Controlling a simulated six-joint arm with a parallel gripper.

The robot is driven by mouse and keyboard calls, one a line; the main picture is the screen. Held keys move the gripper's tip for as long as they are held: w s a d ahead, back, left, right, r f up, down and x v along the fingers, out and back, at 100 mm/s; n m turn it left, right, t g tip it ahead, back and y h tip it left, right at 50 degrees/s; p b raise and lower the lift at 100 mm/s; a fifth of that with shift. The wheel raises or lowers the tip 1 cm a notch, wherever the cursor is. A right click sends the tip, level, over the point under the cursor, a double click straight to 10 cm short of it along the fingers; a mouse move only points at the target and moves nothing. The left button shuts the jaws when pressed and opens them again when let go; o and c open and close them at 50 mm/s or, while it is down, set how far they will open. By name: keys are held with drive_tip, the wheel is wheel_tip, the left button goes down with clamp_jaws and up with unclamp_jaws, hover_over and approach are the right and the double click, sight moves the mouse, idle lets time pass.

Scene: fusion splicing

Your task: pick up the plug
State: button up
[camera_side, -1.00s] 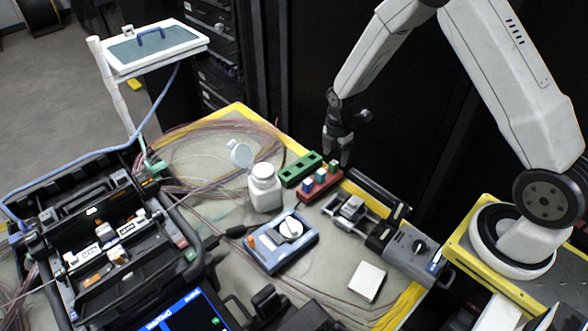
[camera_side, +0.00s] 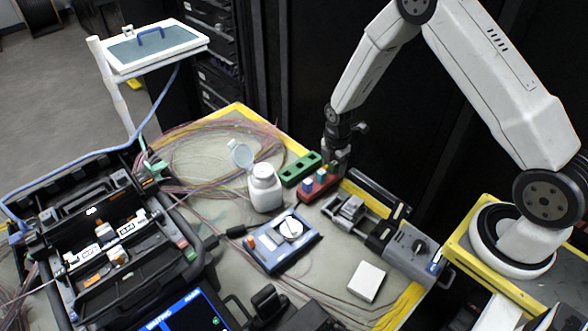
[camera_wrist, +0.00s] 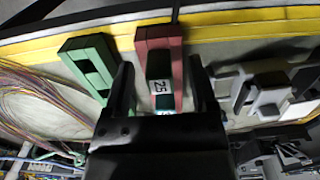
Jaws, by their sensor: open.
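The task's plug cannot be told for sure; small coloured blocks sit in a red holder (camera_side: 314,194) on the bench. In the side view a blue block (camera_side: 307,186) and a teal block (camera_side: 321,174) show; the holder's far end is hidden by my gripper (camera_side: 338,171). In the wrist view the red holder (camera_wrist: 160,38) lies between my gripper's fingers (camera_wrist: 162,72), with a white label (camera_wrist: 161,87) reading "25" and a teal part below it. My gripper is open, pointing down, with one finger on each side of the holder. Contact cannot be told.
A green slotted holder (camera_side: 300,169) lies just left of the red one. A white bottle (camera_side: 265,190) with an open lid stands nearby. A grey clamp device (camera_side: 350,211) is close on the right. A blue-grey tool (camera_side: 284,243) lies in front.

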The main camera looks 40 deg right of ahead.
clamp_jaws()
drive_tip(key=shift+r, duration=0.1)
drive_tip(key=shift+r, duration=0.7)
drive_tip(key=s+a+r, duration=0.1)
drive_tip(key=s+r, duration=1)
drive_tip(key=s, duration=0.3)
drive_tip(key=shift+a+r, duration=0.2)
drive_tip(key=shift+a, duration=0.15)
